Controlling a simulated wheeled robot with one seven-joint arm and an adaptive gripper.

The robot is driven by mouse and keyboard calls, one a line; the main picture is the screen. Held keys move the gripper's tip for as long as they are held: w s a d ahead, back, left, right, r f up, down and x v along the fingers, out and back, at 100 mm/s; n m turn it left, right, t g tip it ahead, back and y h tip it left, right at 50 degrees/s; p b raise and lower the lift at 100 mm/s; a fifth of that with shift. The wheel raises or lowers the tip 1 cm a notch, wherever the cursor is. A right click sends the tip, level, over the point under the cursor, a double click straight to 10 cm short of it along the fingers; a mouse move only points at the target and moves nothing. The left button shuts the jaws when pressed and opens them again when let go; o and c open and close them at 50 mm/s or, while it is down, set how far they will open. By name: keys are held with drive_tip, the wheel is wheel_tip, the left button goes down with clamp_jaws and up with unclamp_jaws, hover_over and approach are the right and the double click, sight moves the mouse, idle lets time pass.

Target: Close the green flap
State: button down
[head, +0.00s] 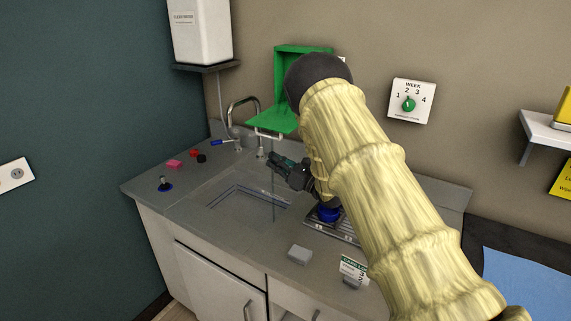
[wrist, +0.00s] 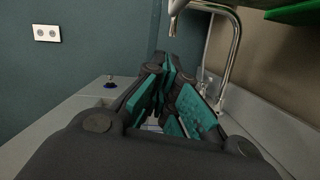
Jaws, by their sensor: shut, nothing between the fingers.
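The green flap (head: 270,120) hangs open, roughly level, from the lower part of a green box (head: 303,48) on the back wall. A pale bar shows along the flap's front edge. My arm hides the box's right side. The flap's green underside (wrist: 297,13) shows at the top right of the wrist view. My gripper (head: 272,158) is shut and empty. It is below the flap and apart from it, above the sink counter, with its fingers pointing left.
A tap (head: 242,102) stands left of the flap; its curved spout (wrist: 236,45) is close ahead in the wrist view. The sink (head: 245,207) lies below my gripper. Small red and pink blocks (head: 174,164) lie on the left counter. A week dial (head: 409,103) is on the wall.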

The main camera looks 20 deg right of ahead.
drive_tip(key=shift+w+r+p, duration=0.2)
drive_tip(key=shift+r+p, duration=0.3)
drive_tip(key=shift+r, duration=0.5)
drive_tip(key=shift+w+r+p, duration=0.2)
drive_tip(key=shift+r+p, duration=0.3)
drive_tip(key=shift+r, duration=0.5)
drive_tip(key=shift+d, duration=0.1)
